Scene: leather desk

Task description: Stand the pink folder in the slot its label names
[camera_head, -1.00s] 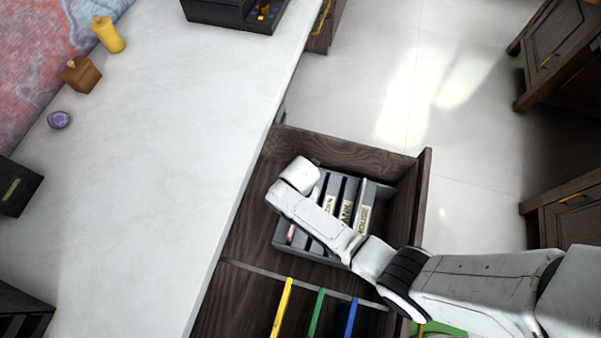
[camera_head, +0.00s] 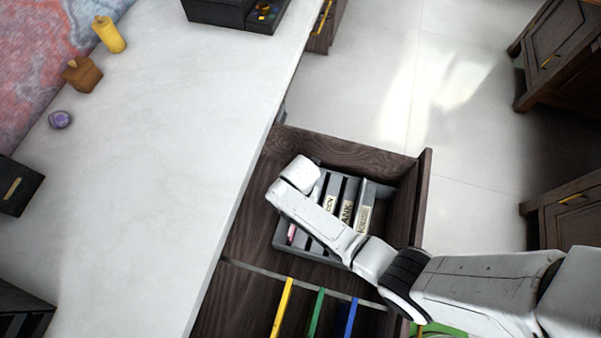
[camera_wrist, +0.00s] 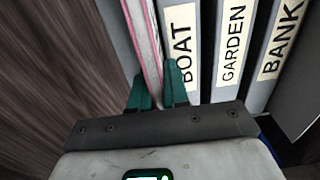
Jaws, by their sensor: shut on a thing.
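The pink folder (camera_wrist: 143,40) stands upright on edge between the green fingers of my gripper (camera_wrist: 157,82), which is shut on it near its end. In the head view, a small part of the pink folder (camera_head: 291,233) shows beside my arm. The folder is at the left side of the grey slotted rack (camera_wrist: 195,85), just left of the divider labelled BOAT. Dividers labelled GARDEN and BANK follow to the right. I cannot read a label on the folder, and its lower edge is hidden. My arm covers much of the rack in the head view.
The rack sits in an open dark wooden drawer (camera_head: 350,147), whose walls surround it. Yellow (camera_head: 282,308), green (camera_head: 317,314) and blue (camera_head: 351,317) folders stand in the drawer's front compartment. The white desk top (camera_head: 180,130) borders the drawer on the left.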

